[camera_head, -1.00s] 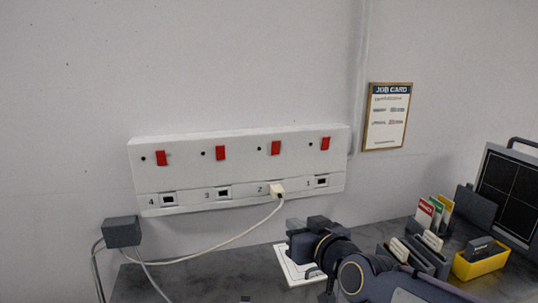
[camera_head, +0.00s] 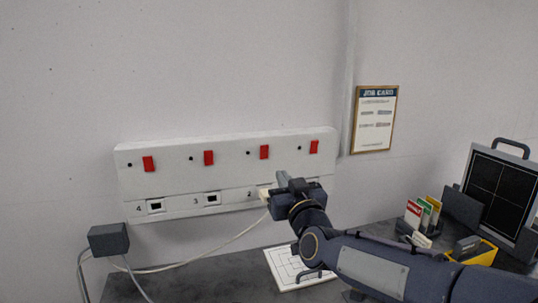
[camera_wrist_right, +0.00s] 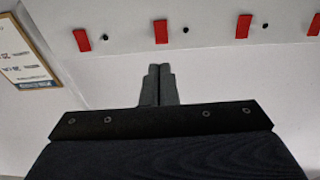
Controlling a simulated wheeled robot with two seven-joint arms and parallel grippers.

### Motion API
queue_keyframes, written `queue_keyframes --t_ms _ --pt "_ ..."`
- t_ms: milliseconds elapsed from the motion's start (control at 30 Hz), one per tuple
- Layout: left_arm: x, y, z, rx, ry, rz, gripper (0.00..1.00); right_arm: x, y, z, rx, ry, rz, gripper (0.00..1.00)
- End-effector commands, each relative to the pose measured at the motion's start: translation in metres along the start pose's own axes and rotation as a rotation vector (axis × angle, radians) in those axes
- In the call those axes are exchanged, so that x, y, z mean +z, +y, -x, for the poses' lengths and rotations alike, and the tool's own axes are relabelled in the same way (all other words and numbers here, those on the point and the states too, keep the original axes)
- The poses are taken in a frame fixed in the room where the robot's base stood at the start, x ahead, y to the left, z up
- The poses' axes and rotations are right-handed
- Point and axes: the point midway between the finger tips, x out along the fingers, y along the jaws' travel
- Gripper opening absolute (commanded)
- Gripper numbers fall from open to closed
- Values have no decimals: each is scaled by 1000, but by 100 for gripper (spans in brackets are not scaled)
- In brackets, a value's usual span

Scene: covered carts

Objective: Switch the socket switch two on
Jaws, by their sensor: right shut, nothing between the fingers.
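A white socket panel (camera_head: 180,180) on the wall has a row of red switches above numbered sockets. Switch two (camera_head: 264,152) is the red rocker above the socket marked 2; its on or off position is too small to tell. A cream plug (camera_head: 264,194) with a white cable sits at socket 2, partly hidden by my right gripper. My right gripper (camera_head: 282,179) is shut and empty, its fingertips in front of the panel, below and slightly right of switch two. In the right wrist view the closed fingertips (camera_wrist_right: 158,68) point towards switch two (camera_wrist_right: 161,31), apart from it. My left gripper is not in view.
Other red switches (camera_head: 208,158) flank switch two on the left and right (camera_head: 314,147). A dark grey adapter box (camera_head: 109,240) with cables is at lower left. A job card (camera_head: 374,119) hangs at right.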

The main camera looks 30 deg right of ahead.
Motion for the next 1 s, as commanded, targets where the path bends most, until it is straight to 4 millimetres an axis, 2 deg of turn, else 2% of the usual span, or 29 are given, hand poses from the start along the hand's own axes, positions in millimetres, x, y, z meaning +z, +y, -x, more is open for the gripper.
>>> queue_keyframes --t_ms 300,500,700,1000 --pt "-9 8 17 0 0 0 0 -1 0 -70 1 -4 -2 0" --pt "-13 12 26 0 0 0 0 -2 0 -102 0 -2 -1 0" --pt "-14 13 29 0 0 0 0 0 0 -116 0 -1 -1 0" --pt "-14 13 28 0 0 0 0 0 0 -117 0 -1 -1 0"
